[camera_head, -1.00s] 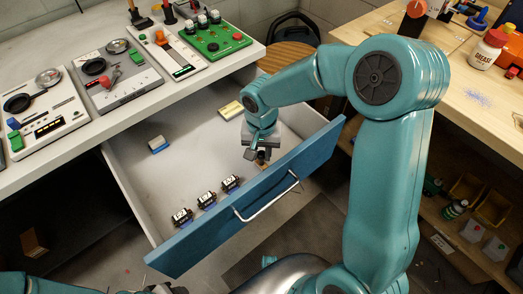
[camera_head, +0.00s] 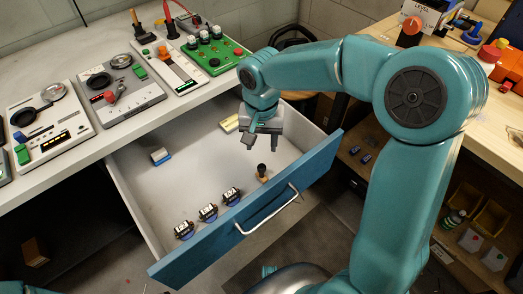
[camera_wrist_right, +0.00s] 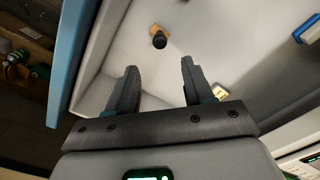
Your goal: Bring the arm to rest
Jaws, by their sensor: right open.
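My right gripper (camera_head: 260,141) is open and empty above the open drawer (camera_head: 190,215). In the right wrist view its two fingers (camera_wrist_right: 158,70) stand apart with only the drawer floor between them. A small piece with a black knob on a wooden base (camera_head: 262,173) stands in the drawer near the blue front, below the gripper and apart from it. It also shows beyond the fingertips in the right wrist view (camera_wrist_right: 159,40). My left gripper is not in view; only a sliver of my left arm shows at the bottom left.
Several black servos (camera_head: 208,212) line the drawer's front side. A blue-and-white block (camera_head: 160,155) and a yellowish block (camera_head: 229,124) lie further back. Test devices (camera_head: 120,85) stand on the white bench. A wooden bench (camera_head: 497,130) is at the right.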

